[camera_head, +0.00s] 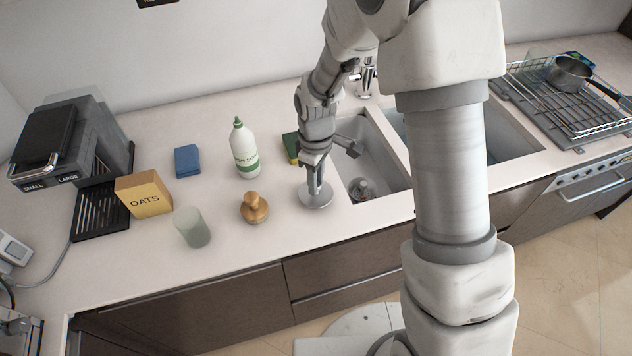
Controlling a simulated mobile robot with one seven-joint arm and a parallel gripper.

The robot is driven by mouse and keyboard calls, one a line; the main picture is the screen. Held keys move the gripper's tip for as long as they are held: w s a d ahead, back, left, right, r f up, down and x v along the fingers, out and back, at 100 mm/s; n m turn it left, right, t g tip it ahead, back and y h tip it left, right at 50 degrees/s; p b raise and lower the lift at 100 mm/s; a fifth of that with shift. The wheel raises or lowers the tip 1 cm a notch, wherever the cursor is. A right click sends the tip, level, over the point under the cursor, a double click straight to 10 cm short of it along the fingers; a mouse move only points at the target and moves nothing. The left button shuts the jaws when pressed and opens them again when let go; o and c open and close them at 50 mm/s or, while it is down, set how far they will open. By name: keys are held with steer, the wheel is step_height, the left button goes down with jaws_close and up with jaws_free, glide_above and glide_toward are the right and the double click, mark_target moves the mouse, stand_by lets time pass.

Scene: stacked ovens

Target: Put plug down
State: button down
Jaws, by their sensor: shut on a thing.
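The plug (316,200) is a round silver-grey disc. It is at the counter's surface just left of the left sink basin (385,180). My gripper (314,182) points down over the disc and is shut on its upper part. The fingers hide the middle of the plug. The disc looks level and very close to the counter, but I cannot tell whether it touches. A round drain (362,188) shows at the bottom of the left basin.
A wooden-coloured knobbed object (254,208), a pale green cup (192,228), a soap bottle (244,150) and a green-yellow sponge (291,147) stand nearby on the counter (235,265). An oats box (144,195) and blue sponge (187,161) are further left.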

steer(key=shift+f, duration=0.7)
steer(key=shift+f, duration=0.25)
steer(key=c, duration=0.7)
jaws_free()
steer(key=shift+r, duration=0.1)
step_height(320, 180, up, 12)
steer(key=s+d+r+m+t, duration=0.3)
steer(key=s+d+r+m, duration=0.35)
steer(key=r, duration=0.55)
steer(key=s+d+r+m+t, duration=0.1)
steer(key=s+d+m, duration=0.1)
steer(key=s, duration=0.2)
steer(key=s+d+r+m, duration=0.1)
steer(key=s+d+r, duration=0.1)
steer(key=s, duration=0.2)
steer(key=s+d+r+m+t, duration=0.1)
steer(key=s+d+m, duration=0.1)
steer(key=s, duration=0.2)
steer(key=shift+s+r+m+t, duration=0.1)
steer(key=shift+r+m+t, duration=0.2)
steer(key=shift+r+m, duration=0.05)
